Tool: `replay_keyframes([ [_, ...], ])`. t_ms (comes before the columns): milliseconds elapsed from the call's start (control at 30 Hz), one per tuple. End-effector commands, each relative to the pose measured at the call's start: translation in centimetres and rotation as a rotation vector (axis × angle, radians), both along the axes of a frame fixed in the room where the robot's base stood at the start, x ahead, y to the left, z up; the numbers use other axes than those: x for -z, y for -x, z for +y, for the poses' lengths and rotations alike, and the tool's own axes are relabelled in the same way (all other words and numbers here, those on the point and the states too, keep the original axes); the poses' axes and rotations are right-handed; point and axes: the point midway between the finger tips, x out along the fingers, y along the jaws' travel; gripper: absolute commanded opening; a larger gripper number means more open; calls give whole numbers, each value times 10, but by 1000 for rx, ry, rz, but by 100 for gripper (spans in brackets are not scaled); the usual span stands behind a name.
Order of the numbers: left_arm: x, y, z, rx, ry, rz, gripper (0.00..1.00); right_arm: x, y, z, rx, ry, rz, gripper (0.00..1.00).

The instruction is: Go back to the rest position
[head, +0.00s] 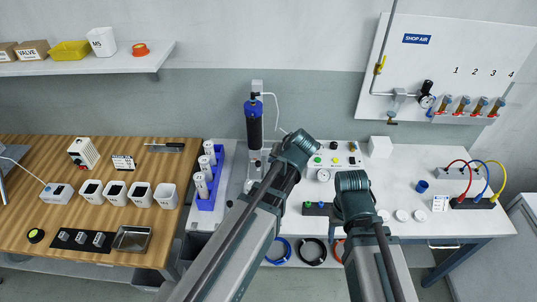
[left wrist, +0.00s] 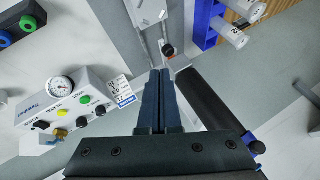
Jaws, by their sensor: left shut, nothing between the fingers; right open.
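My left gripper (left wrist: 158,100) is shut and empty in the left wrist view, its two dark fingers together. The black screwdriver with blue bands (head: 254,120) hangs upright on the gantry at the back of the white bench; it also shows in the left wrist view (left wrist: 212,100), just right of my fingers, with nothing of it between them. In the head view my left arm (head: 298,148) reaches over the bench close to the gantry, and its fingers cannot be made out. My right arm (head: 352,185) is over the middle of the bench; its fingers are not visible.
A control box with gauge and buttons (left wrist: 72,100) stands left of my left fingers. A blue rack with white bottles (head: 206,178) stands left of the gantry. A wooden table (head: 150,221) is at left, colored cables (head: 477,180) at right. A shelf (head: 100,64) is on the wall.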

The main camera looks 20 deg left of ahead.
Motion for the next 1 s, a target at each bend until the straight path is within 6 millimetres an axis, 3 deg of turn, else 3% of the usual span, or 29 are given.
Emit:
replay_keyframes([
  [33, -12, 4, -4, 2, 0, 0, 0, -12, 0, 0, 0, 0, 0, 58],
  [233, -26, 12, -14, 2, 1, 1, 0, -26, 0, 0, 0, 0, 0, 58],
  [767, -27, 17, -20, 6, 7, 10, 0, -29, 0, 0, 0, 0, 0, 58],
  [867, -18, 40, -37, 40, 43, 82, 0, -29, 0, 0, 0, 0, 0, 58],
  [1000, 1, 96, -78, 147, 140, 272, 0, -29, 0, 0, 0, 0, 0, 58],
])
